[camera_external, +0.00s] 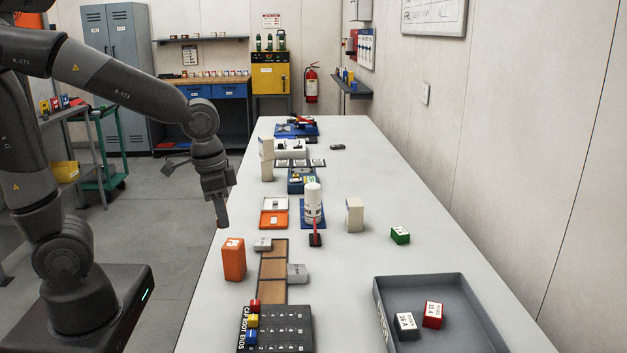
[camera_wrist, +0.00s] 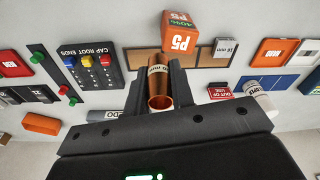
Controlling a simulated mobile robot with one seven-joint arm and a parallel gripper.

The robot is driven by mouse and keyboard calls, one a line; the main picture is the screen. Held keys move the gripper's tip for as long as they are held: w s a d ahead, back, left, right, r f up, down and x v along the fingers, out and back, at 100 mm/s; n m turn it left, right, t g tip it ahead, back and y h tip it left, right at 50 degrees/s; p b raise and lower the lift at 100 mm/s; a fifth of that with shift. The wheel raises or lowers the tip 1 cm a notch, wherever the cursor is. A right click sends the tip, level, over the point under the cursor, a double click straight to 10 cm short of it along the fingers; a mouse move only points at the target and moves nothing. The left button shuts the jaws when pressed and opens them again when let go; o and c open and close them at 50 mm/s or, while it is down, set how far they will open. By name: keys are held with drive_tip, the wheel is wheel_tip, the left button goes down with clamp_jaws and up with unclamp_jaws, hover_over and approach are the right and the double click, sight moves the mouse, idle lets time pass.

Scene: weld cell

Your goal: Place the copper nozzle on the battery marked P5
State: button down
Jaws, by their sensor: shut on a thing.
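My gripper (camera_wrist: 158,85) is shut on the copper nozzle (camera_wrist: 160,93), a copper tube with a white size label that I can only partly read. In the external view my gripper (camera_external: 220,205) hangs over the table's left edge. The battery marked P5 (camera_wrist: 180,32) is an orange block, just beyond the nozzle in the wrist view. An orange block, the battery in the external view (camera_external: 233,260), stands upright on the table, in front of and below my gripper. The nozzle and battery look apart.
A brown strip (camera_external: 272,268) with small grey blocks lies right of the battery. The black cap root ends rack (camera_external: 290,330) is nearer. A white bottle (camera_external: 313,200) and white box (camera_external: 355,214) stand farther back.

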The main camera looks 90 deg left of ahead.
sight(235, 242)
drive_tip(key=a+f, duration=0.1)
drive_tip(key=w+a+f, duration=0.1)
drive_tip(key=a, duration=0.1)
drive_tip(key=shift+a+f, duration=0.1)
drive_tip(key=shift+a, duration=0.1)
drive_tip(key=shift+a+f, duration=0.1)
drive_tip(key=shift+f, duration=1.95)
drive_tip(key=shift+f, duration=0.15)
drive_tip(key=c, duration=1.3)
unclamp_jaws()
drive_tip(key=shift+o, duration=0.2)
